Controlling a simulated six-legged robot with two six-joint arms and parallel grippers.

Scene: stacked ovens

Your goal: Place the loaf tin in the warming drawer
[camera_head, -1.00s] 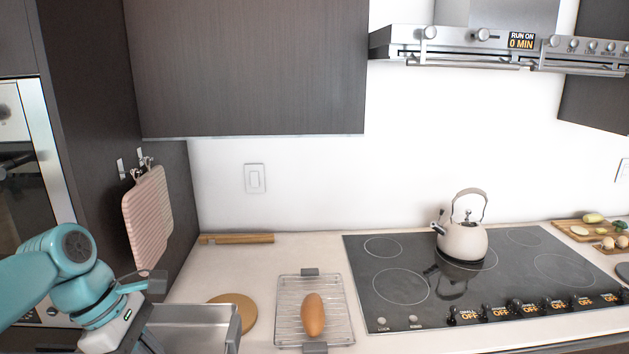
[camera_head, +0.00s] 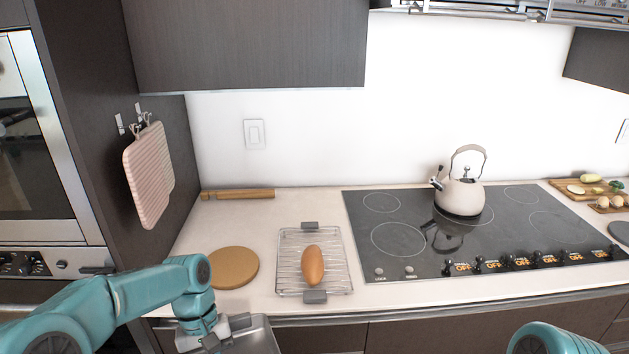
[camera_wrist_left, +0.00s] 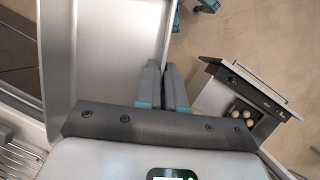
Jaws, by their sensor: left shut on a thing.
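My left gripper (camera_wrist_left: 166,85) is shut on the wall of the grey metal loaf tin (camera_wrist_left: 100,55), which fills the upper left of the left wrist view. In the head view the tin (camera_head: 252,340) shows only in part at the bottom edge, in front of the counter, with my left gripper (camera_head: 215,335) at its left side. The inside of the tin that shows is empty. The stacked ovens (camera_head: 45,235) stand at the left. I cannot make out the warming drawer for sure. My right gripper is out of view; only a teal arm link shows at bottom right.
A wire rack (camera_head: 290,260) with a brown loaf (camera_head: 312,265) and a round board (camera_head: 233,268) lie on the counter. A kettle (camera_head: 459,197) stands on the cooktop (camera_head: 400,250). In the wrist view, an open box-like unit (camera_wrist_left: 240,100) holds pale round items.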

